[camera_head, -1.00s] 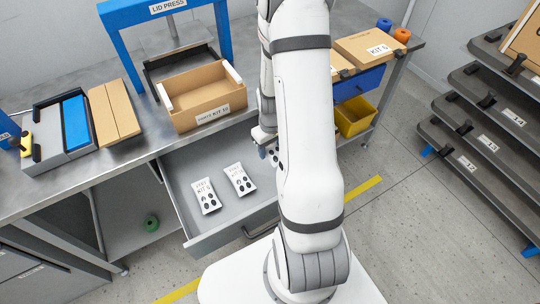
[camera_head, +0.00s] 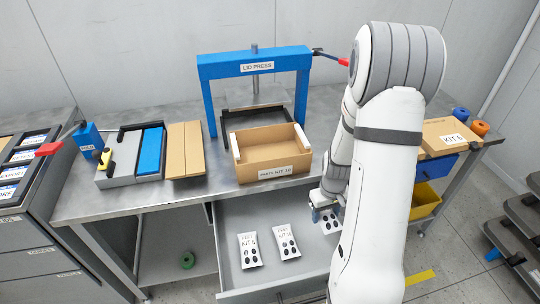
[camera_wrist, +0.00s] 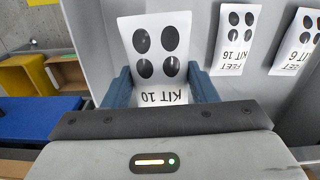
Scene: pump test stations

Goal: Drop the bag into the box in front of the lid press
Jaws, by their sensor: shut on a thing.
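My gripper (camera_head: 326,203) is low over the open drawer (camera_head: 222,245), to the right of two other bags. In the wrist view the gripper (camera_wrist: 163,92) is shut on a white bag (camera_wrist: 155,50) printed "KIT 10" with dark ovals. The bag also shows at my fingers in the head view (camera_head: 326,218), partly hidden by my arm. The open cardboard box (camera_head: 270,175), labelled "KIT 10", stands on the bench in front of the blue lid press (camera_head: 253,67). Its inside looks empty from here.
The KIT 6 bag (camera_head: 249,250) and KIT 16 bag (camera_head: 287,242) lie in the drawer. Flat cardboard (camera_head: 185,150) and a grey fixture with a blue block (camera_head: 150,152) lie left of the box. A closed KIT 6 box (camera_head: 448,137) stands at right.

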